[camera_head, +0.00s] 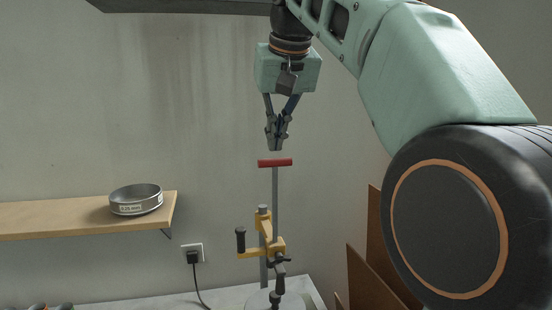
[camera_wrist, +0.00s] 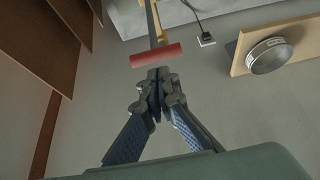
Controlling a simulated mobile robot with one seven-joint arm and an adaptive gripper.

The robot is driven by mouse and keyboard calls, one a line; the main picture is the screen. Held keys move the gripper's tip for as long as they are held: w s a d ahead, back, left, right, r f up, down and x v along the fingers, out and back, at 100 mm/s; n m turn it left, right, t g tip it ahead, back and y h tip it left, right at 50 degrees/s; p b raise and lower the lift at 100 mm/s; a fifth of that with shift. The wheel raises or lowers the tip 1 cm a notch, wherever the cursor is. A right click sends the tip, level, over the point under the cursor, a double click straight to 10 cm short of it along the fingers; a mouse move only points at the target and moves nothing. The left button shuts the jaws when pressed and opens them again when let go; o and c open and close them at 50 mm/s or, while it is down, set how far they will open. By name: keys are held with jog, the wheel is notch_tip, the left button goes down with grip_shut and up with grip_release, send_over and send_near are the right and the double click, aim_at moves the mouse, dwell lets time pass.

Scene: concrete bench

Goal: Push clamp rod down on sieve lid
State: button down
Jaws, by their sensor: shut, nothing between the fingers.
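The clamp rod (camera_head: 275,205) stands upright with a red T-handle (camera_head: 275,162) at its top. It passes down through a yellow clamp bracket (camera_head: 265,247) that has dark knobs. The sieve lid (camera_head: 292,302) seems to be the pale round top at the bottom edge of the head view, mostly cut off. My gripper (camera_head: 276,148) points down just above the red handle, shut and empty, with a small gap showing. In the wrist view the shut fingertips (camera_wrist: 157,78) are close to the red handle (camera_wrist: 156,55); contact there cannot be told.
A wooden shelf (camera_head: 60,217) on the left wall holds a metal sieve (camera_head: 136,198) marked 0.25 mm. A socket with a plug and cord (camera_head: 193,257) is below it. Brown panels (camera_head: 372,262) stand right of the bench (camera_head: 215,300). The air around the rod is mostly clear.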

aim_at(276, 189)
dwell(0.4)
jog(key=shift+f+b, duration=4.3)
jog(key=shift+f, duration=1.15)
notch_tip(276, 189, up, 7)
jog(key=p, duration=0.7)
jog(key=shift+r+p, duration=0.2)
jog(key=shift+p, duration=0.2)
jog(key=shift+f, duration=0.1)
